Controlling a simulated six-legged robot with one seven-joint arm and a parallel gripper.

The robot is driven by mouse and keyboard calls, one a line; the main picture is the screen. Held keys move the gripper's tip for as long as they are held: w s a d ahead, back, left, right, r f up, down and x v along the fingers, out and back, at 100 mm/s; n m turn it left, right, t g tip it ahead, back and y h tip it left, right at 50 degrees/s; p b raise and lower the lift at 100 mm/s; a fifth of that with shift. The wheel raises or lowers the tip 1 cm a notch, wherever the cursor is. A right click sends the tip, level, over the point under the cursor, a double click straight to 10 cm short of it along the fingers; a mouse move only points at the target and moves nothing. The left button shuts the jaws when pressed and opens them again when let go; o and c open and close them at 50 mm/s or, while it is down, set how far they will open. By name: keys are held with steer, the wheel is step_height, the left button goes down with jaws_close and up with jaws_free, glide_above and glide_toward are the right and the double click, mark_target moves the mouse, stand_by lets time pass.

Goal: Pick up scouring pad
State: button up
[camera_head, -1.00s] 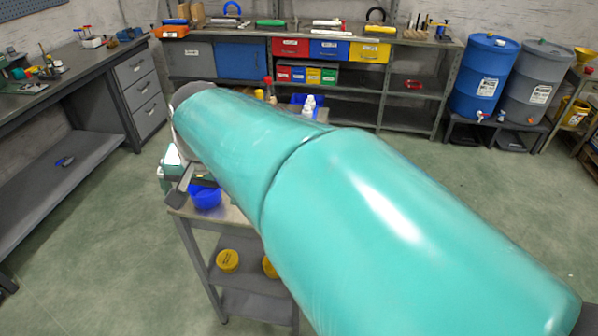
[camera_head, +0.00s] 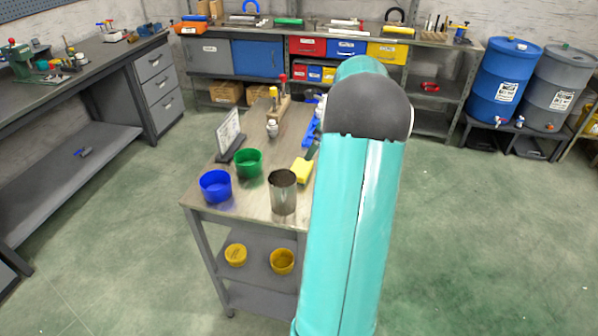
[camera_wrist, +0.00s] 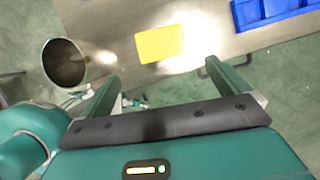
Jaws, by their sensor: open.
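The scouring pad is a yellow block (camera_head: 302,170) on the cart top, beside my arm in the head view. In the wrist view the pad (camera_wrist: 160,44) lies flat on the metal-looking surface, near the top middle. My gripper (camera_wrist: 161,73) is open, with its two green fingers spread wide. The pad appears beyond the fingertips and between their lines, with nothing held. How far the gripper is above the pad I cannot tell.
A metal cup (camera_head: 282,194) stands close to the pad and shows at left in the wrist view (camera_wrist: 64,62). Green (camera_head: 249,163) and blue (camera_head: 215,186) cups and a sign (camera_head: 229,132) stand left on the cart top (camera_head: 247,203). A blue bin (camera_wrist: 270,10) lies right of the pad.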

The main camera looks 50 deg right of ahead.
mark_target(301, 167)
steer(key=x, duration=0.8)
steer(key=shift+f, duration=0.1)
steer(key=x, duration=0.4)
steer(key=shift+w+f, duration=0.25)
steer(key=shift+f, duration=0.05)
steer(key=shift+c, duration=0.4)
steer(key=c, duration=0.7)
